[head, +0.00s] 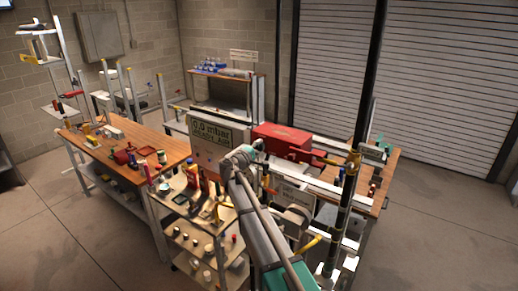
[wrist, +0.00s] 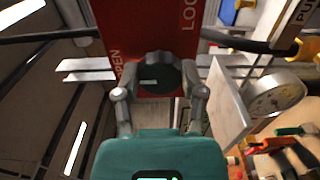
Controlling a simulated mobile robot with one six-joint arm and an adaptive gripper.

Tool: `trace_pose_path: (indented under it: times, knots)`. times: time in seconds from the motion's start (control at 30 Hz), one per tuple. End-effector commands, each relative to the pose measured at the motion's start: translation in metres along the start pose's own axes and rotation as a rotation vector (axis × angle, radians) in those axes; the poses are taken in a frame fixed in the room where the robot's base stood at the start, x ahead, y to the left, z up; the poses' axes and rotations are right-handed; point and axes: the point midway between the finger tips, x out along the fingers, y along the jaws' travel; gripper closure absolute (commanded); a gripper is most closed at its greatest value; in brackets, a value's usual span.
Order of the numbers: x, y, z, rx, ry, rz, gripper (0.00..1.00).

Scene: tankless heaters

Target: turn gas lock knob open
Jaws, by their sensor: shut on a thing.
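The gas lock knob (wrist: 157,75) is a dark round knob at the lower end of a red plate (wrist: 145,30) in the wrist view. White lettering reads as OPEN on the plate's left and LOC, cut off, at the upper right. A short pale mark on the knob lies left of its middle, on the OPEN side. My gripper (wrist: 160,92) has one finger on each side of the knob and is shut on it. In the head view my gripper (head: 246,153) is beside the red box (head: 282,141); the knob cannot be made out there.
A round gauge (wrist: 274,93) and a pale panel (wrist: 229,105) stand right of my gripper. A grey display box (head: 212,136) is left of the arm. A cluttered cart (head: 205,228) and a wooden table (head: 160,140) stand further left. Open floor lies at the right.

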Motion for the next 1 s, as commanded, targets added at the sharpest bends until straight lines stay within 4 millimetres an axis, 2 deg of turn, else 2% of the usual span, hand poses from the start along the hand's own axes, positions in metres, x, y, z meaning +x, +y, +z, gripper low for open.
trace_pose_path:
  times: [0.13,0.17,0.33,0.77,1.0]
  knots:
    - [0.000,0.000,-0.001,-0.002,0.001,0.000,0.95]
    - [0.000,0.000,-0.001,-0.002,0.001,0.000,0.44]
    - [0.000,0.000,0.000,-0.001,0.001,0.000,0.13]
    - [-0.001,0.000,0.000,0.000,0.000,0.000,0.13]
    - [-0.014,0.000,0.001,0.001,0.002,0.000,0.13]
